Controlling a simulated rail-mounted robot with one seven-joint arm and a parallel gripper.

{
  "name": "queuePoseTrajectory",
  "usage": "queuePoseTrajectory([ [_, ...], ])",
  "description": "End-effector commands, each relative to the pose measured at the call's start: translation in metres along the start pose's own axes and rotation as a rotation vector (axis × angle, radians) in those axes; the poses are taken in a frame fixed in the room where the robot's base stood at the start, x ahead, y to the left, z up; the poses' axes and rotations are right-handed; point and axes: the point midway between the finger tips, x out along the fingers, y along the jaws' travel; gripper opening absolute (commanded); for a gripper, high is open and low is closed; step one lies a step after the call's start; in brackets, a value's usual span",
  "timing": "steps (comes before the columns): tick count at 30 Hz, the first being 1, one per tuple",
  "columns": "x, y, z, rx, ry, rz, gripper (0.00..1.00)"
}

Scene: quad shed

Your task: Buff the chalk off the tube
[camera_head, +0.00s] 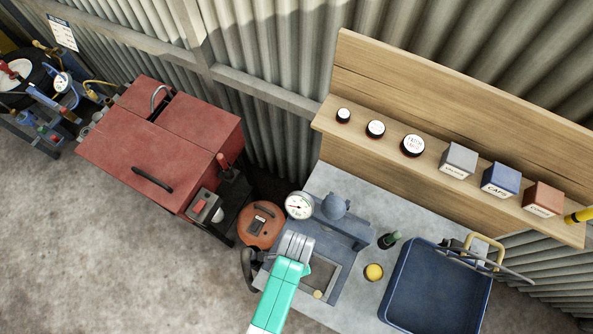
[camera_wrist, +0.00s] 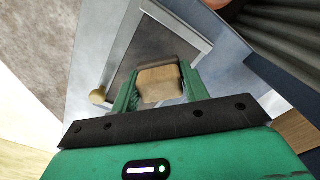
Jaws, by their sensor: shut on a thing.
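My gripper (camera_wrist: 157,82) is shut on a wooden block (camera_wrist: 160,87) with a dark strip along its far edge. In the wrist view the green fingers sit on both sides of it. Beyond it lies a dark flat panel (camera_wrist: 125,67) in a pale grey frame; I cannot tell if this is the tube. No chalk mark is clear. In the head view my gripper (camera_head: 297,240) is over the blue-grey bench fixture (camera_head: 350,236), beside the dark panel (camera_head: 324,262); the block is not distinguishable there. I cannot tell whether block and panel touch.
A dial gauge (camera_head: 299,205) and round orange unit (camera_head: 262,226) are left of the fixture. A green bottle (camera_head: 388,240), yellow-topped pot (camera_head: 374,272) and blue tray (camera_head: 402,285) are right. A shelf (camera_head: 385,147) holds tins and boxes. A red cabinet (camera_head: 185,130) stands left.

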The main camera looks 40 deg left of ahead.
Motion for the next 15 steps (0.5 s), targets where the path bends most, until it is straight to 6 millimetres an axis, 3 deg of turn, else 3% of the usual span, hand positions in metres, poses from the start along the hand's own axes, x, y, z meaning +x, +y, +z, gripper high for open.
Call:
queuePoseTrajectory([
  [15,-0.05,0.001,0.0,0.001,-0.001,0.002,0.23],
])
